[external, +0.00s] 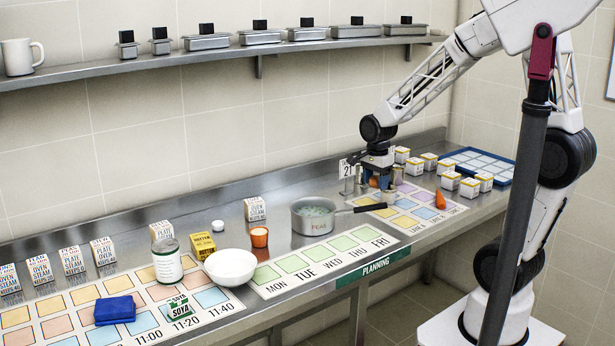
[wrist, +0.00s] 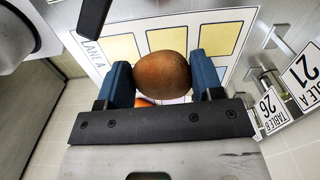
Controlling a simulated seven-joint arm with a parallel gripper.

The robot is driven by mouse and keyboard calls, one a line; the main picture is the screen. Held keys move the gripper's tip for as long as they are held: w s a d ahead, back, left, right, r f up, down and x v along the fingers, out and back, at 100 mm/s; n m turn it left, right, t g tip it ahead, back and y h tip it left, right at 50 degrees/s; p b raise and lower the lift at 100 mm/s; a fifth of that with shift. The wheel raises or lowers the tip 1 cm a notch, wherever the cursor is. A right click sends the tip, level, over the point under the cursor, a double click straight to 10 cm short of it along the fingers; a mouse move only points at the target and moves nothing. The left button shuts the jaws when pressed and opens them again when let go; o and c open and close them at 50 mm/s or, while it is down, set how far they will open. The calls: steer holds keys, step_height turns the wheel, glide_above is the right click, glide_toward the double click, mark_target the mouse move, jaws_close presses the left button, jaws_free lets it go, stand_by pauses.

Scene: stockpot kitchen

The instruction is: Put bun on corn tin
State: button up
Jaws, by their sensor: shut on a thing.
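My gripper (external: 375,178) has blue fingers and is over the right part of the counter, above the coloured planning mat. In the wrist view my gripper (wrist: 163,80) is shut on a round brown bun (wrist: 163,72), one finger on each side. In the external view only a small orange-brown patch of the bun (external: 374,182) shows between the fingers. A large tin with a pale label (external: 168,262) stands upright at the left, and a smaller soya tin (external: 181,308) stands in front of it. I cannot read which tin is corn.
A pot (external: 313,216) with a dark handle stands left of my gripper. A white bowl (external: 230,268), an orange cup (external: 259,237) and a blue cloth (external: 115,310) are farther left. Several small boxes (external: 449,180) and a blue tray (external: 480,163) are at the right.

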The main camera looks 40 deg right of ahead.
mark_target(375, 178)
step_height(375, 178, up, 10)
steer(key=shift+a+r, duration=0.1)
steer(key=shift+a, duration=0.05)
steer(key=w+a+n, duration=0.3)
steer(key=a+n, duration=0.1)
steer(key=a, duration=0.8)
steer(key=w+a+n, duration=0.2)
steer(key=a+n, duration=0.2)
steer(key=a, duration=0.8)
steer(key=s+a+n, duration=0.3)
steer(key=a, duration=0.8)
steer(key=s+a+n, duration=0.3)
steer(key=s+a, duration=0.1)
steer(key=a, duration=0.7)
steer(key=s+a+n, duration=0.3)
steer(key=a, duration=0.8)
steer(key=shift+f, duration=2.65)
steer(key=shift+a, duration=0.1)
